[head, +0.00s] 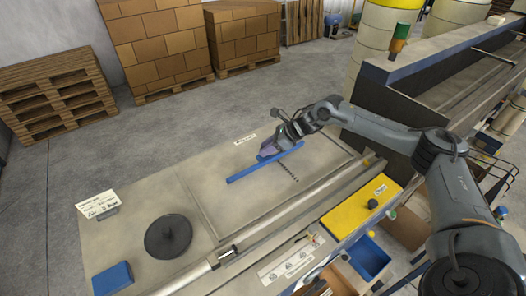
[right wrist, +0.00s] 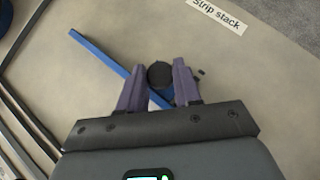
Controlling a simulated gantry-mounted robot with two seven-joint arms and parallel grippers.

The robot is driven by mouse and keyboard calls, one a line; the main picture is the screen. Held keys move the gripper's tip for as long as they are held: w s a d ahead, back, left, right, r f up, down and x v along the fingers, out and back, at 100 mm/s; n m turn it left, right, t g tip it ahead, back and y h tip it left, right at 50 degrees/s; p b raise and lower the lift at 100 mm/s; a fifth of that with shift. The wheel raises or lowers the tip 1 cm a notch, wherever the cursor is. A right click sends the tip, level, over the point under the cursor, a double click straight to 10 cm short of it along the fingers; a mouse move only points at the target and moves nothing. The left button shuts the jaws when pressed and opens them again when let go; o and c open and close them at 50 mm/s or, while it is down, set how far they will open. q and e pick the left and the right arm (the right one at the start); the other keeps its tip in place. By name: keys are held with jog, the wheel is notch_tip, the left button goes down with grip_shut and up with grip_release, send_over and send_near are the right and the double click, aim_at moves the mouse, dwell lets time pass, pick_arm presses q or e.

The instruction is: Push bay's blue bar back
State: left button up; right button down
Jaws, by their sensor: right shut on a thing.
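The blue bar (head: 245,173) lies across the bay's grey bed in the head view, slanted up to the right. It also shows in the right wrist view (right wrist: 100,54), running under my right gripper. My right gripper (head: 267,150) is down at the bar's middle part. In the right wrist view its two purple fingers (right wrist: 160,78) are shut on a dark round knob (right wrist: 159,74) at the bar. The fingers hide part of the bar. A row of dark marks (head: 287,172) runs on the bed from the bar toward the front rail. My left gripper is not in view.
A label reading "Strip stack" (right wrist: 217,14) lies on the bed beyond the bar. A metal rail (head: 290,212) runs along the front. A black disc (head: 168,236), a blue block (head: 112,279) and a yellow box (head: 361,209) stand nearby. The bed behind the bar looks clear.

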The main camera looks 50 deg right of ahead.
jog(key=c, duration=0.8)
grip_release()
jog(key=shift+s, duration=0.1)
jog(key=shift+b+v, duration=1.4)
jog(key=shift+v, duration=4)
